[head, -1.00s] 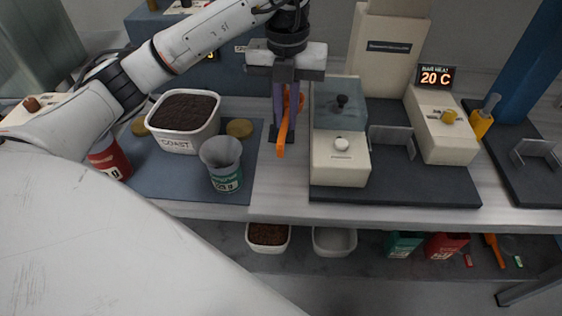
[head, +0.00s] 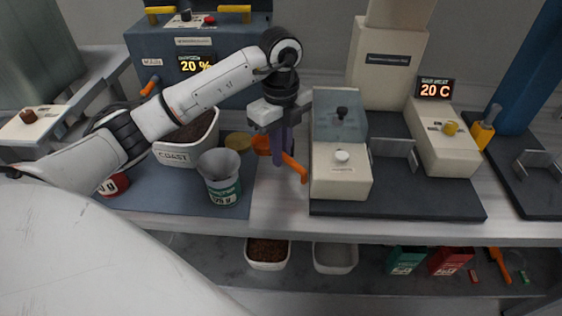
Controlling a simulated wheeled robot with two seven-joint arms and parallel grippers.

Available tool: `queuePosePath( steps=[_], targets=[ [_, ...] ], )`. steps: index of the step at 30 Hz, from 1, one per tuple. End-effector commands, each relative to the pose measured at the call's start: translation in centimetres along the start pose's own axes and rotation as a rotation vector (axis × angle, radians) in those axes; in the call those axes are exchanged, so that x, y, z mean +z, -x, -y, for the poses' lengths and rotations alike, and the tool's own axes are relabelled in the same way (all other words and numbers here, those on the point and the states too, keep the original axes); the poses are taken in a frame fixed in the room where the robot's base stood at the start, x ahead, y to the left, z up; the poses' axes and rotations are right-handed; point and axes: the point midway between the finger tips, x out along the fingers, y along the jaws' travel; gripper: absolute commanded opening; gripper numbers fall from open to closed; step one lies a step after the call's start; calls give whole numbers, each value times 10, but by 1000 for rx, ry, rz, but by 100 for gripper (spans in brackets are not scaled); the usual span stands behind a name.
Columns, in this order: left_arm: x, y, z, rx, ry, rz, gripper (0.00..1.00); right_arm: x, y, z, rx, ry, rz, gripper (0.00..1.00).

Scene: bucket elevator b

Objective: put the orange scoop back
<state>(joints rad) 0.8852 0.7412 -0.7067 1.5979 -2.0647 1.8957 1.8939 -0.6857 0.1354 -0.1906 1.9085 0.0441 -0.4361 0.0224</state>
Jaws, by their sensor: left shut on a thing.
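The orange scoop (head: 295,168) is near the middle of the head view, between the grey cup and the cream machine. My left gripper (head: 282,155) points down and is shut on the orange scoop. One orange end shows left of the fingers and a longer part slants down to the right. I cannot tell whether the scoop touches the bench. The white tub marked COAST (head: 176,158), with dark grounds in it, is partly hidden behind my left arm. My right gripper is not in view.
A grey cup (head: 222,180) stands on the blue mat (head: 170,196), left of the scoop. The cream machine (head: 340,176) stands close on the right. A red can (head: 114,184) is partly covered by my arm. Tubs and cartons sit on the lower shelf (head: 205,250).

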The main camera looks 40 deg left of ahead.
Motion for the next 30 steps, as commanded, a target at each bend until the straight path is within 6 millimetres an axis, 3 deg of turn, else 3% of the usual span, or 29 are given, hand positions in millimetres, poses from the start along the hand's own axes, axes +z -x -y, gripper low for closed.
queuePosePath(
  steps=[6,20,21,24,30],
  targets=[
    [0,-30,-1,4,-1,-1,0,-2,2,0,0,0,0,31],
    [0,-39,0,1,-2,0,0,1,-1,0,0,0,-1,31],
    [0,-39,0,1,-2,0,14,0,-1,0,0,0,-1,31],
    [0,-39,0,1,-2,0,29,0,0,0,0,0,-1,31],
    [0,-38,0,1,-2,0,29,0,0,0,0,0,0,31]
  ],
)
